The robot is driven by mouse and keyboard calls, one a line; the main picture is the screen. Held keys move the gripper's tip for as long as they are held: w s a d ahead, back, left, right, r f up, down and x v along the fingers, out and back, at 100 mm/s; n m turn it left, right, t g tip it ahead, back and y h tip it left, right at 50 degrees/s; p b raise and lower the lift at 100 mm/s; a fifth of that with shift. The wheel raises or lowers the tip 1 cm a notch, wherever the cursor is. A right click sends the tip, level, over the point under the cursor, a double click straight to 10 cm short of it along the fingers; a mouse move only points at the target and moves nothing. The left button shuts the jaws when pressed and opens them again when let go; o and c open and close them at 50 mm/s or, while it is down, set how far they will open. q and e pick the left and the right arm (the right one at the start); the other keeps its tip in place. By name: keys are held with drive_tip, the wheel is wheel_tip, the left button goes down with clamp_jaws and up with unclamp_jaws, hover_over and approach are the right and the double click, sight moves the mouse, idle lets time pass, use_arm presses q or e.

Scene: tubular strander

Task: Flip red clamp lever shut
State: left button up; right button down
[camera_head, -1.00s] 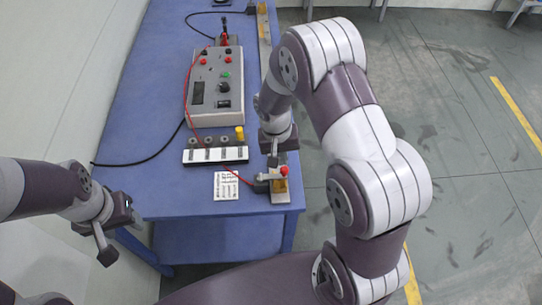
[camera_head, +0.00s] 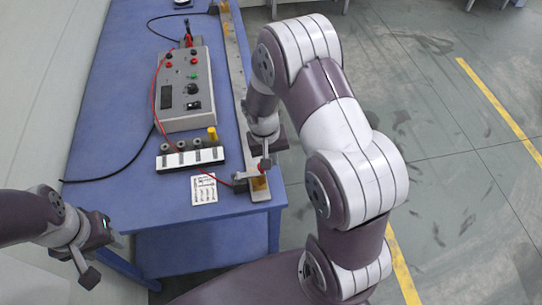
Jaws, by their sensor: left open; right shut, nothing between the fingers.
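The red clamp lever (camera_head: 265,164) is a small red-tipped part on the clamp at the near right corner of the blue table. The clamp (camera_head: 258,186) has a yellowish block on a long metal rail. My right gripper (camera_head: 264,150) points down right at the lever, its fingers shut with nothing visible between them. Whether it touches the lever is too small to tell. My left gripper (camera_head: 88,262) is open and empty, off the table's near left side, far from the clamp.
A grey control box (camera_head: 185,95) with knobs stands on the blue table (camera_head: 110,120). A white terminal strip (camera_head: 190,159), a yellow cylinder (camera_head: 212,133) and a printed card (camera_head: 204,189) lie nearer. A red wire (camera_head: 153,95) runs to the clamp. A black cable crosses the left side.

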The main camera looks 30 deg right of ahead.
idle(0.3)
use_arm(q)
drive_tip(key=shift+s+a+r+p, duration=0.2)
drive_tip(key=shift+s+r+p, duration=0.15)
drive_tip(key=shift+s, duration=0.1)
use_arm(e)
drive_tip(key=s+d+r, duration=0.2)
drive_tip(key=d+r, duration=0.6)
drive_tip(key=r, duration=0.1)
drive_tip(key=shift+s, duration=0.25)
use_arm(q)
drive_tip(key=shift+w+d, duration=0.1)
use_arm(e)
drive_tip(key=shift+w+d, duration=0.1)
drive_tip(key=shift+d, duration=0.05)
